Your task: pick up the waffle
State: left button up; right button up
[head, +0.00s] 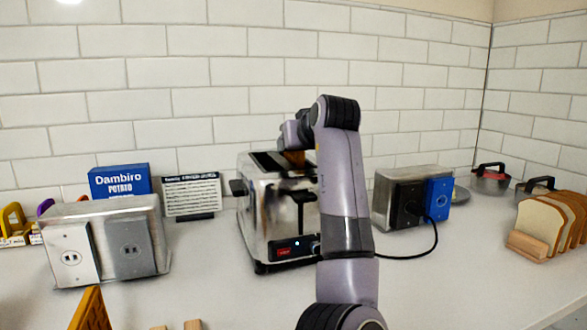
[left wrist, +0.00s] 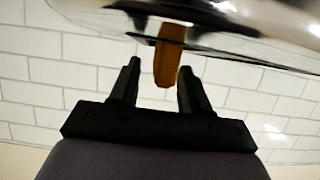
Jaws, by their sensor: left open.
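A chrome toaster (head: 262,215) stands on the counter against the wall. A golden-brown slice (head: 296,158) sticks up from its top and also shows in the left wrist view (left wrist: 168,60); its face is too small to tell whether it is the waffle. My left gripper (left wrist: 158,68) is open, with one finger on each side of the slice and visible gaps. In the head view it is mostly hidden behind my arm, over the toaster. A brown piece with a grid pattern, like a waffle (head: 91,311), stands at the lower left edge, partly cut off. My right gripper is not in view.
Metal outlet boxes stand left (head: 105,240) and right (head: 398,195) of the toaster, the right one with a black cord (head: 408,255). A blue box (head: 120,181) and small sign (head: 191,195) are behind. Sliced bread (head: 545,225) stands at right. The front right counter is clear.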

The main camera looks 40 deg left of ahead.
pick_arm(q)
grip_shut()
jog(key=shift+r, duration=0.1)
